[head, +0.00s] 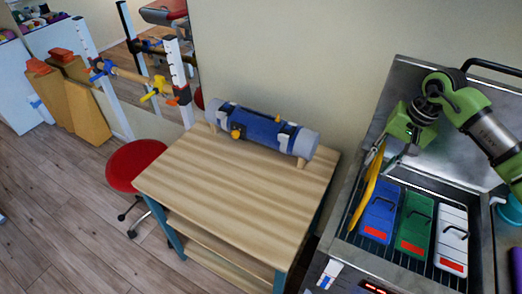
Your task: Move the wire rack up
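The wire rack (395,252) shows as dark thin bars low in the steel tank at the right, under and around the packs. A blue pack (380,208), a green pack (415,221) and a white pack (451,232) with handles sit side by side at the rack. A narrow yellow pack (366,196) is seen nearly edge-on at the left, tilted. My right gripper (379,166) is above the tank, its fingers about the yellow pack's upper end. I cannot tell whether they grip it. Packs hide much of the rack. My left gripper is out of view.
A wooden table (225,195) stands left of the tank, bearing a blue and grey roller device (262,132). Its front top is clear. A red stool (135,163) is beside it. The tank's raised steel lid (447,115) stands behind. A teal object (509,211) is at the right edge.

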